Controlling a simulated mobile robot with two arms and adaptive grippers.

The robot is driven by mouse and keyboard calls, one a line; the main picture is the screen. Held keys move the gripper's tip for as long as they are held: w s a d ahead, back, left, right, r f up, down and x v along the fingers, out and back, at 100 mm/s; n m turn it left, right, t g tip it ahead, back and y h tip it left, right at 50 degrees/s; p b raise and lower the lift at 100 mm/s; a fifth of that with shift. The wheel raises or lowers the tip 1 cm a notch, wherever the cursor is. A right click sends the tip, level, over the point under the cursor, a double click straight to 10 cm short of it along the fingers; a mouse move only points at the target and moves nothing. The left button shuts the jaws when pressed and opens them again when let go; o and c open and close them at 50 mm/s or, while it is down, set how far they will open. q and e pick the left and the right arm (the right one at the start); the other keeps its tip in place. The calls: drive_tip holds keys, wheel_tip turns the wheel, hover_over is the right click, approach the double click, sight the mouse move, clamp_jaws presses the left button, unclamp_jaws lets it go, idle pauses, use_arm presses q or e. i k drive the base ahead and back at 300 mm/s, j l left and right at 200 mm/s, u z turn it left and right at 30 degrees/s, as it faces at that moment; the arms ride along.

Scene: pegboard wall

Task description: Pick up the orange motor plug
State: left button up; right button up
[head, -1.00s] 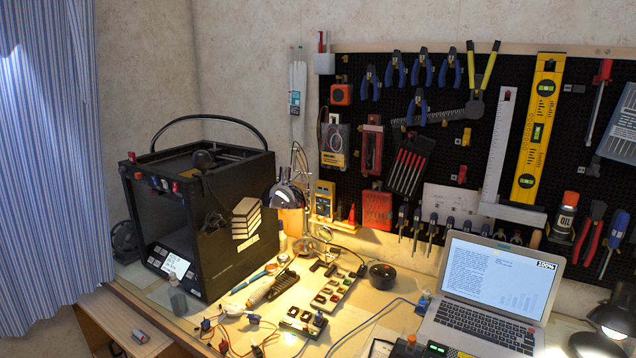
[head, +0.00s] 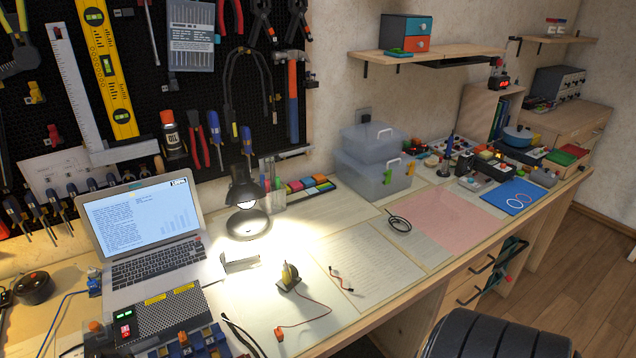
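A small orange plug (head: 279,333) lies on the lit, pale desk top near the front edge, at the end of a thin red-brown wire. The wire runs back to a small motor (head: 289,277) with a yellow part, standing on a dark base under the lamp. The plug lies clear of other objects. Neither of my grippers shows in the head view.
A laptop (head: 140,235) and a grey power box (head: 160,318) stand left of the plug. A black desk lamp (head: 246,210) stands behind the motor. A short wire (head: 342,280) lies to the right. A black ribbed rounded shape (head: 500,338) fills the lower right, in front of the desk.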

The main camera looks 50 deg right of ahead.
sight(280, 335)
drive_tip(key=l+z, duration=0.1)
drive_tip(key=z, duration=0.65)
drive_tip(key=i+l+z, duration=0.1)
drive_tip(key=z, duration=0.25)
